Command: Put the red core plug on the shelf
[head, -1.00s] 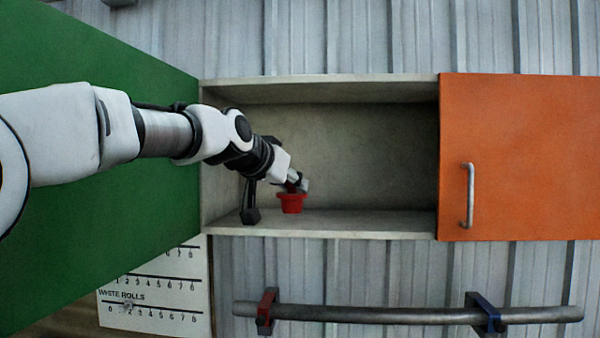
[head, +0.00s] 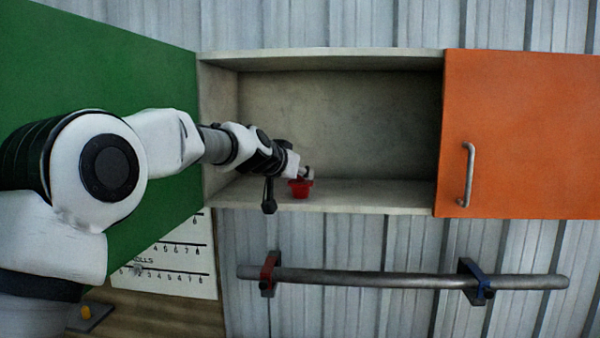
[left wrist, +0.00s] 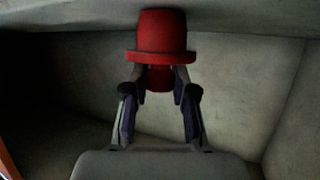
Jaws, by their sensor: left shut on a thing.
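The red core plug (head: 300,188) is in the open shelf compartment of the wall cabinet, at or just above the shelf board (head: 370,196). I cannot tell for sure whether it touches the board. My left gripper (head: 306,173) reaches in from the left and is shut on the plug's upper part. In the left wrist view the plug (left wrist: 162,35) shows between the fingertips (left wrist: 160,85), with its flange towards the gripper and the shelf surface close by. My right gripper is not in view.
The green door (head: 110,60) stands open at the left of the compartment. The orange door (head: 508,135) covers the right part. A metal bar (head: 370,279) on brackets runs below. The right side of the compartment is empty.

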